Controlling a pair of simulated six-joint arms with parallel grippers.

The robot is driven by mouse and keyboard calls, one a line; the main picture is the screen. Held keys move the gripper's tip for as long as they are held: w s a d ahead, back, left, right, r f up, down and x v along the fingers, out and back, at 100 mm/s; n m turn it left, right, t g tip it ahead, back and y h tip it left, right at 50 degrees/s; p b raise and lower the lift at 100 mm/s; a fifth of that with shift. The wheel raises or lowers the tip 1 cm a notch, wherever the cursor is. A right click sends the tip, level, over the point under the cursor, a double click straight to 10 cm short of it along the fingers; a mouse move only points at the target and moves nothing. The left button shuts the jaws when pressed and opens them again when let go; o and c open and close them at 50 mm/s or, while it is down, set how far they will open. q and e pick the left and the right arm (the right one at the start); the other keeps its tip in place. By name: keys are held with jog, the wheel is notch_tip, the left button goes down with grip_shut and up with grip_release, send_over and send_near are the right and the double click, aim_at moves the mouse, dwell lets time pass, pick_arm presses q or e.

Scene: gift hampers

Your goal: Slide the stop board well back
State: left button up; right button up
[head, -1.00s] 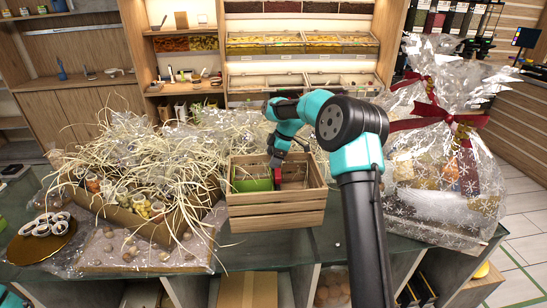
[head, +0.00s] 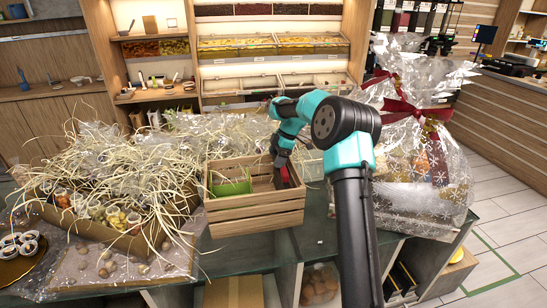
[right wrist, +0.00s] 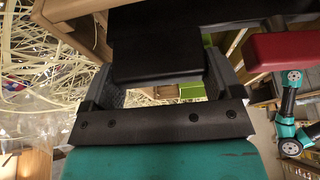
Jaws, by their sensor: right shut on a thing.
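A slatted wooden crate (head: 255,216) stands on the glass counter, with a green thing (head: 233,187) in its left part. My right gripper (head: 281,158) reaches down into the crate's right part. In the right wrist view, its fingers are shut on a black block (right wrist: 155,50), which I take to be the grip of the stop board. A dark bar extends right from near it, beside a red piece (right wrist: 285,48). The red piece also shows in the head view (head: 285,175), near the crate's right wall. The board's lower part is hidden. My left gripper is not in view.
A straw-filled hamper (head: 120,235) with jars stands close to the crate's left. A wrapped hamper with a red bow (head: 420,160) stands to the right, behind my right arm. Bare counter (head: 318,235) shows right of the crate.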

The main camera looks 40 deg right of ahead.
jog(key=o, duration=1.1)
jog(key=v, duration=1.7)
jog(key=shift+r, duration=0.2)
